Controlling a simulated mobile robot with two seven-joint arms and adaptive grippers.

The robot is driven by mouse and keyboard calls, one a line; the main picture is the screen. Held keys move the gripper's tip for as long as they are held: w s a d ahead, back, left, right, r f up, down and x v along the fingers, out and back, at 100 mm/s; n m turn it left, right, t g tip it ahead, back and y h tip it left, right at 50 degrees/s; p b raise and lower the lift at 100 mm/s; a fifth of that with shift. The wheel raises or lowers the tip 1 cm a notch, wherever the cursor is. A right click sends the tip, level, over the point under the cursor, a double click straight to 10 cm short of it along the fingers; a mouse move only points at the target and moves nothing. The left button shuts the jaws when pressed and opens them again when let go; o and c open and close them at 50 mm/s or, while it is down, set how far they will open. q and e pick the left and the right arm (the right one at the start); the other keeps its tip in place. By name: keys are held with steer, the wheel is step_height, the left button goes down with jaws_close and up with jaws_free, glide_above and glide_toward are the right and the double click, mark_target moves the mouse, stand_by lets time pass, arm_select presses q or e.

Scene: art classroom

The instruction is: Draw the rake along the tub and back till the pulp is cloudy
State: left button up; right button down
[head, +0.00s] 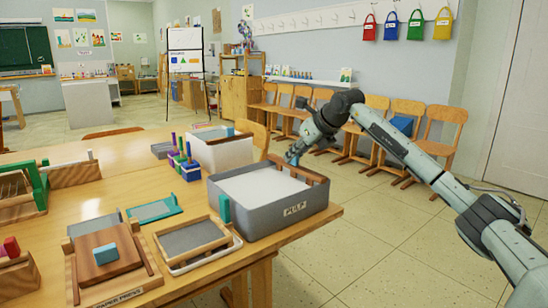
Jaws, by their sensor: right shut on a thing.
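The grey tub (293,210) labelled PULP stands near the right corner of the wooden table. Pale, even-looking pulp (258,189) fills it. The rake (303,171), a brown wooden bar, lies across the tub's far right end, with a small blue part above it. My right gripper (297,154) is over that far right end, shut on the rake from above. The fingers are small and partly hidden in the picture. My left gripper is not in view.
A wooden frame on a white tray (205,262) lies close to the tub's left front. A teal post (224,208) stands against its left side. A white box (222,153) and a rack of coloured pegs (184,165) stand behind. Chairs (408,125) line the wall.

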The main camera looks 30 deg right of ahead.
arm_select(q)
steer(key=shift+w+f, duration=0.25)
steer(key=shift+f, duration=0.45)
arm_select(e)
steer(key=shift+w+d+r, duration=0.1)
steer(key=shift+d+r, duration=0.05)
steer(key=shift+d, duration=1.2)
steer(key=c, duration=1.6)
jaws_free()
steer(key=shift+d, duration=0.15)
steer(key=shift+o, duration=0.2)
steer(key=v, duration=1.2)
